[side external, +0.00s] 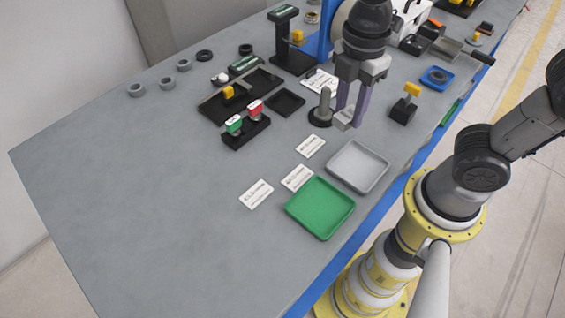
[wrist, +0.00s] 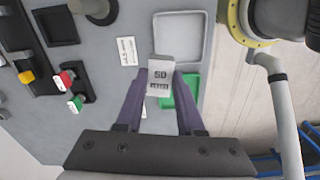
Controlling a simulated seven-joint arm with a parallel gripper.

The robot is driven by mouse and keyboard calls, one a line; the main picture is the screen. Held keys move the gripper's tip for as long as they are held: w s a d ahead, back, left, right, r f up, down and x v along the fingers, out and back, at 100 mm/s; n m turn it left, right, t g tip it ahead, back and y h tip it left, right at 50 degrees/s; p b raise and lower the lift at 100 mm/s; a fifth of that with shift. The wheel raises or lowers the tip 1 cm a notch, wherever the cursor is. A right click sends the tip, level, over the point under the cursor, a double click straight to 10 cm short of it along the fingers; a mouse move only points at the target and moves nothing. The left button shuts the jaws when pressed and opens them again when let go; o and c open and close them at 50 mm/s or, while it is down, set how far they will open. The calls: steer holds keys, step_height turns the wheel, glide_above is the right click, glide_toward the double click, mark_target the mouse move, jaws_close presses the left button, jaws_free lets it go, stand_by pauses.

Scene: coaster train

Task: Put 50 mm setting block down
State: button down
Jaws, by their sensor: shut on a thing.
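The 50 mm setting block (side external: 343,120) is a small light grey block between the fingertips of my gripper (side external: 350,121). In the wrist view the block (wrist: 161,70) shows its face marked "50", with smaller dark print below. My gripper's two purple fingers (wrist: 161,90) are shut on its sides. In the side view the block is just right of a grey post on a round dark base (side external: 322,110) and behind the grey tray (side external: 358,166). Whether its underside touches the table cannot be told.
A green tray (side external: 320,208) lies in front of the grey tray, with white label cards (side external: 297,178) beside them. A black stand with a yellow top (side external: 405,107) is to the right. A black holder with green and red tags (side external: 246,132) is to the left.

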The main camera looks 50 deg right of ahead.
steer(key=s+a+n, duration=0.1)
steer(key=s, duration=0.3)
glide_above(283, 166)
steer(key=shift+n, duration=0.4)
step_height(283, 166, down, 9)
steer(key=shift+r, duration=0.1)
steer(key=shift+f, duration=1.7)
steer(key=shift+f, duration=0.1)
steer(key=c, duration=0.5)
jaws_free()
steer(key=shift+f, duration=0.1)
